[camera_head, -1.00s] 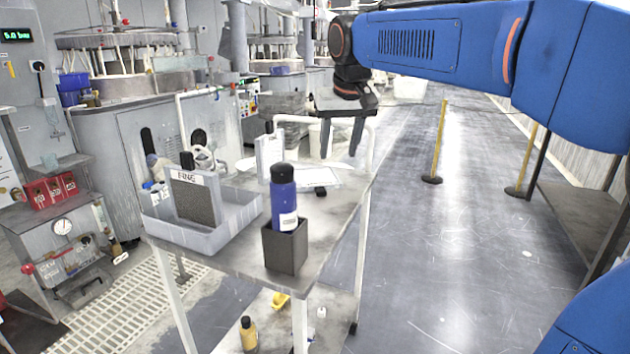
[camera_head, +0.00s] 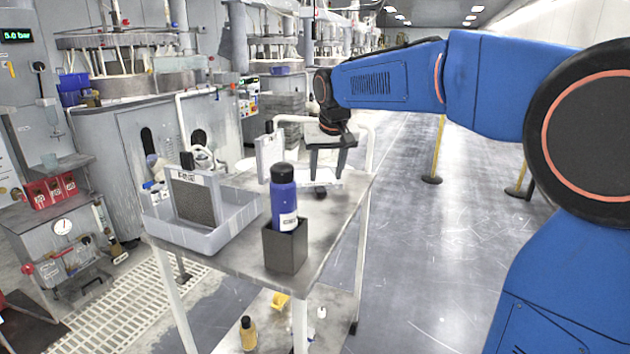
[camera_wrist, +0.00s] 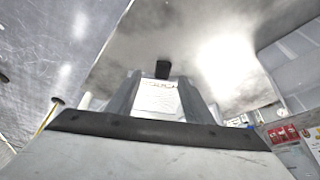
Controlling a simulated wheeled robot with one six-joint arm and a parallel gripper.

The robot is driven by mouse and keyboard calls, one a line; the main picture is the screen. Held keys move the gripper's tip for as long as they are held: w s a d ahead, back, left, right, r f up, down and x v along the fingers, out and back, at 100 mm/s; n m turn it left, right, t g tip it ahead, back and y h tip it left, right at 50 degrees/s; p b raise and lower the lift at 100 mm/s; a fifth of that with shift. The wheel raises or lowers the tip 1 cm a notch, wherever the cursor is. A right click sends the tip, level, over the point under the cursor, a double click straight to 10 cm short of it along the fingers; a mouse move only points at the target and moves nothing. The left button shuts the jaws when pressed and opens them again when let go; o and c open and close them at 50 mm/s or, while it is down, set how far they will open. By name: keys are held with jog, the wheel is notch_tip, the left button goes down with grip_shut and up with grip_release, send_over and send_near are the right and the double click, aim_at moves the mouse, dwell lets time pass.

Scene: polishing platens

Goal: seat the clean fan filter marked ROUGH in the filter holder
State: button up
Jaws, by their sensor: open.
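My gripper (camera_head: 326,176) is open, its two fingers pointing down above the far right part of the cart top. In the wrist view its fingers (camera_wrist: 160,82) straddle the view of a white printed sheet (camera_wrist: 158,98), with nothing held between them. A dark mesh filter (camera_head: 192,202) stands upright in the grey tray at left; its label reads FINE in the earlier frame. A pale upright panel (camera_head: 268,155) stands behind the tray, left of my gripper; I cannot tell what it is. I can read no ROUGH marking and cannot make out a filter holder.
The grey tray (camera_head: 225,232) sits on the cart (camera_head: 335,215). A blue bottle (camera_head: 284,204) stands in a dark square cup (camera_head: 285,252) at the front. White rails edge the cart's far side. Floor to the right is open.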

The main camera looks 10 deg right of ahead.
aim_at(321, 190)
jog(key=shift+a+x, duration=0.2)
jog(key=shift+x, duration=1.35)
jog(key=shift+a+x, duration=0.15)
jog(key=shift+x, duration=1.4)
jog(key=shift+c, duration=0.4)
grip_shut()
jog(key=shift+r, duration=0.15)
